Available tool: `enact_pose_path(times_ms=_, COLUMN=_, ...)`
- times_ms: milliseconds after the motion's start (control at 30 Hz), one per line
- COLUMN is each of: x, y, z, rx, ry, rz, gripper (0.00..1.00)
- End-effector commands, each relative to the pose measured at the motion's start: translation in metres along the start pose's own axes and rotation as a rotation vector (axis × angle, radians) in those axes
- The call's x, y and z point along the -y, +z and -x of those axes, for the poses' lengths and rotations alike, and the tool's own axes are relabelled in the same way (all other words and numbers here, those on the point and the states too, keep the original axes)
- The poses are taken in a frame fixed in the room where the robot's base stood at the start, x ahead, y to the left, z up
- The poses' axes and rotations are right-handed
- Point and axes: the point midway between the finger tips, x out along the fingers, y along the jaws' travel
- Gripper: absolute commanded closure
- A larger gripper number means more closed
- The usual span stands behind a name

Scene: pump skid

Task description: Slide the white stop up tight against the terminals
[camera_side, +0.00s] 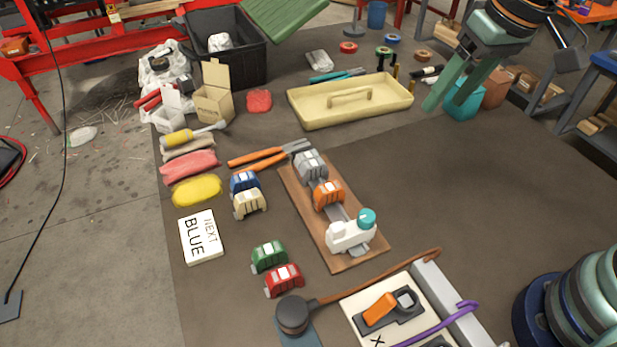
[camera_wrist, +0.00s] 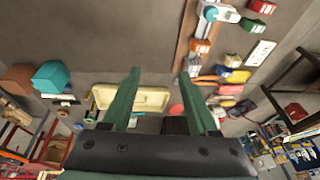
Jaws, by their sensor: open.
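The white stop (camera_side: 350,236) with a teal knob (camera_side: 367,217) sits on a grey rail at the near end of a wooden board (camera_side: 345,262). An orange terminal (camera_side: 328,195) and a grey terminal (camera_side: 311,165) sit farther up the rail. Bare rail shows between the stop and the orange terminal. The wrist view shows the stop (camera_wrist: 222,13) at the top edge, with the orange terminal (camera_wrist: 200,47) below it. My gripper (camera_side: 445,103) is open and empty at the back right, well away from the board; its fingers (camera_wrist: 158,74) are spread apart.
Loose blue (camera_side: 244,182), beige (camera_side: 249,202), green (camera_side: 268,257) and red (camera_side: 284,280) terminals lie left of the board. A "NEXT BLUE" card (camera_side: 201,237) lies nearby. A cream tray (camera_side: 300,112) stands behind. A mallet (camera_side: 294,314) lies in front. The mat right of the board is clear.

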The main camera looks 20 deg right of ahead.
Motion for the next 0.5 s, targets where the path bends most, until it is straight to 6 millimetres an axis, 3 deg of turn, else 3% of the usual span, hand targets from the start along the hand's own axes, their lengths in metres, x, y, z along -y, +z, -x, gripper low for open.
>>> enact_pose_path(times_ms=33, x=0.022, y=-0.001, z=-0.007, rx=0.043, ry=-0.004, rz=0.009, gripper=0.4)
enact_pose_path(times_ms=300, x=0.12, y=0.014, z=-0.042, rx=0.214, ry=0.033, rz=0.006, gripper=0.4)
enact_pose_path(times_ms=500, x=0.163, y=0.034, z=-0.06, rx=0.277, ry=0.075, rz=0.003, gripper=0.4)
